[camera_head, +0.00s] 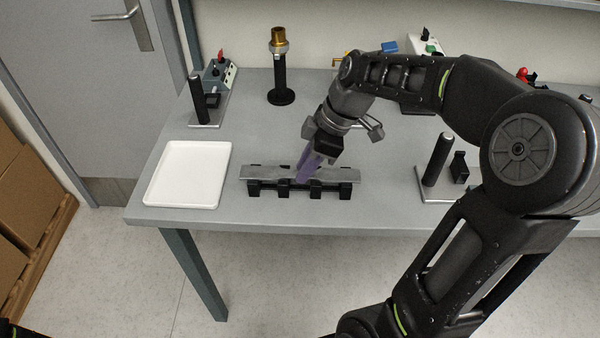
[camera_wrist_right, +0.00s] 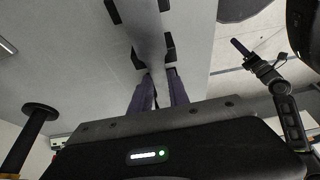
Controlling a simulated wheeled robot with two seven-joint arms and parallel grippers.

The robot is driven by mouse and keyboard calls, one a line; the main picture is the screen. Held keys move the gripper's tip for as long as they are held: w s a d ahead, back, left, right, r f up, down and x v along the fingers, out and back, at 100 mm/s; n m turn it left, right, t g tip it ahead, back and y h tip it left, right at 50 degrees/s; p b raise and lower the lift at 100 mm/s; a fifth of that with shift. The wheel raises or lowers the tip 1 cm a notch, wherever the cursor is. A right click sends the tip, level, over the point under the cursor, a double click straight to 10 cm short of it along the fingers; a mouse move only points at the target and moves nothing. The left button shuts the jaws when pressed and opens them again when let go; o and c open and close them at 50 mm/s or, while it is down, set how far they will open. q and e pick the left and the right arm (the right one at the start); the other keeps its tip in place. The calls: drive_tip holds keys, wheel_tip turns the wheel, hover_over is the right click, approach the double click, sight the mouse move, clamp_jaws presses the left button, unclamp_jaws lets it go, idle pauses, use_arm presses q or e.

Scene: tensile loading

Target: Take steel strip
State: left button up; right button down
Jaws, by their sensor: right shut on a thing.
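The steel strip (camera_head: 342,174) is a flat grey bar lying lengthwise along a low black rack (camera_head: 322,192) near the table's front edge. My right gripper (camera_head: 303,174) comes down from above with its purple fingers at the strip's middle. The fingers are shut on the strip, which still appears to lie along the rack. In the right wrist view the strip (camera_wrist_right: 146,36) runs away from the purple fingers (camera_wrist_right: 160,76), with black rack parts at its sides. My left gripper seems to show small at the right there (camera_wrist_right: 246,50); its fingers are unclear.
A white tray (camera_head: 187,201) lies left of the rack. Black posts on plates stand at the left (camera_head: 198,101) and right (camera_head: 437,160). A black stand with a brass top (camera_head: 281,65) is behind. My right arm covers much of the table's right side.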

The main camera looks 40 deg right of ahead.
idle(0.3)
drive_tip(key=shift+r+p, duration=0.45)
drive_tip(key=shift+r, duration=0.05)
wheel_tip(320, 180, up, 10)
drive_tip(key=shift+f, duration=0.2)
idle(0.4)
